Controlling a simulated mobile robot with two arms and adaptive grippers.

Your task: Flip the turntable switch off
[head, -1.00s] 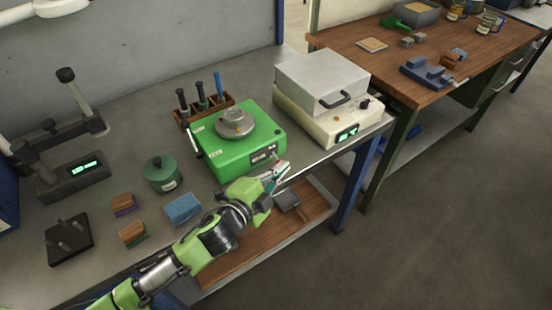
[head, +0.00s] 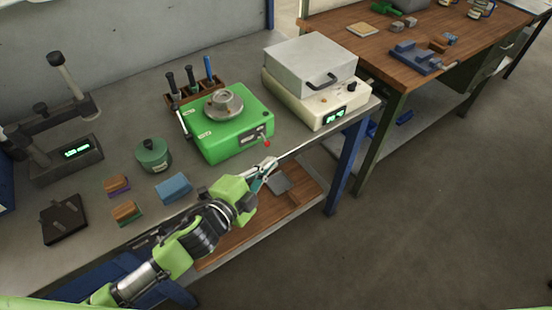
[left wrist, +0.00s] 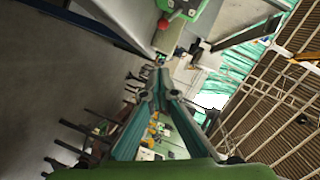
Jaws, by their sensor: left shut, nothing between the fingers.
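The turntable is a green box (head: 235,137) with a round grey disc (head: 223,104) on top, near the front edge of the grey bench. Its switch, a small lever with a red tip (head: 267,143), sticks out at the right of the front panel. The red tip (left wrist: 164,24) also shows at the top of the left wrist view. My left gripper (head: 268,165) is shut and empty, just below and in front of the switch, apart from it. Its fingertips (left wrist: 160,78) meet in the left wrist view. My right gripper is not in view.
A cream hotplate-like box with a grey lid (head: 310,72) stands right of the turntable. A tool rack (head: 190,95) is behind it. A blue block (head: 173,188) and green pot (head: 153,157) lie left. A shelf (head: 285,205) is below the bench edge.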

